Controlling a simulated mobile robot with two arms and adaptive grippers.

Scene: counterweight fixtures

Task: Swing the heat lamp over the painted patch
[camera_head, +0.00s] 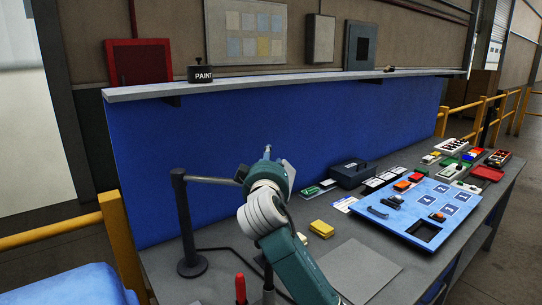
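A dark upright post (184,222) with a round base stands at the left end of the bench. A grey horizontal bar (212,180) runs from its top to the right and ends behind my arm. No lamp head is clearly visible; my arm may hide it. My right gripper (267,153) is at the end of the teal and white arm, beside the bar's far end. Its fingers are mostly hidden, so I cannot tell whether it touches the bar. A flat, lighter grey square (360,270) lies on the bench; I cannot tell whether it is the painted patch. My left gripper is out of view.
A blue fixture board (452,188), a dark box (352,173) and a yellow block (321,229) are on the bench (225,240). A red handle (240,289) stands at the front. A blue panel (300,130) and shelf (290,84) with a paint tin (200,73) bound the back.

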